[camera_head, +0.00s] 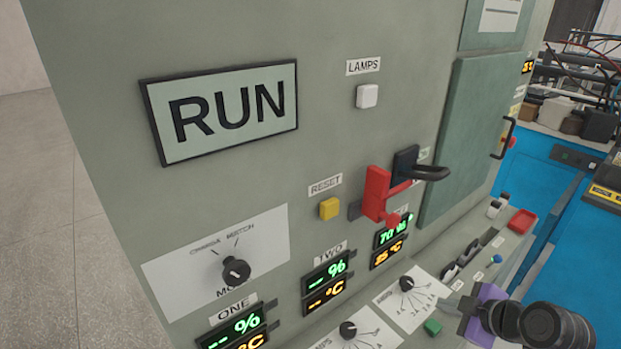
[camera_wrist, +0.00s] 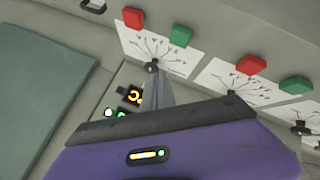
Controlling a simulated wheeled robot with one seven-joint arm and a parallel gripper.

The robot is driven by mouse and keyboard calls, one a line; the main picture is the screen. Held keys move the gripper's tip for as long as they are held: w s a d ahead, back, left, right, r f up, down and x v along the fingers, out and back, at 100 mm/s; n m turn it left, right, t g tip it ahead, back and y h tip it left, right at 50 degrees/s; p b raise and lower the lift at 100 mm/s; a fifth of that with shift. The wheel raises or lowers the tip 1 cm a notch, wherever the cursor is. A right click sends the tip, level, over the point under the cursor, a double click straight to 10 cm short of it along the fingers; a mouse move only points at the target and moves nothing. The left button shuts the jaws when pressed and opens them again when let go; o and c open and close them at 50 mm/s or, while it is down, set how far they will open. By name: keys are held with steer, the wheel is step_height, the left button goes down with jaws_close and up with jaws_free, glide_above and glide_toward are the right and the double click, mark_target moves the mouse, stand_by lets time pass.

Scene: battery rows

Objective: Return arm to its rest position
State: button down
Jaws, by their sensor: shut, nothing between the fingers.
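My gripper shows at the lower right of the head view, where its purple body (camera_head: 484,311) is over the sloped console of the grey-green cabinet (camera_head: 220,30). In the wrist view the purple body fills the bottom, and the grey fingers of my gripper (camera_wrist: 155,78) are shut together and empty. They point towards a dial plate with a black knob (camera_wrist: 151,66). I cannot tell whether the fingertips touch the panel. My dark arm links run off to the lower right in the head view.
The cabinet carries a RUN sign (camera_head: 232,112), a yellow reset button (camera_head: 329,208), and a red piece (camera_head: 377,195) at a black handle (camera_head: 430,172). A door handle (camera_head: 507,138) sticks out at the right. A blue surface (camera_head: 545,185) lies beyond. Open floor shows at the left.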

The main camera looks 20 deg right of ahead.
steer(key=shift+w+d+r+m, duration=0.2)
steer(key=shift+r+m, duration=0.05)
steer(key=shift+m, duration=0.15)
steer(key=w+d+r+m+t+h, duration=0.2)
steer(key=d+r+m+t+h, duration=0.1)
steer(key=d+r+m, duration=0.15)
steer(key=s+a+m+t+y+b, duration=0.1)
steer(key=s+a+m, duration=0.1)
steer(key=s+a, duration=1.1)
steer(key=s+a+m+t+y+b, duration=0.1)
steer(key=s+a+m, duration=0.1)
steer(key=s+a, duration=1.2)
steer(key=s, duration=0.6)
steer(key=shift+a+f+t+y+b, duration=0.2)
steer(key=shift+a+t+y+b, duration=0.1)
steer(key=shift+y, duration=0.1)
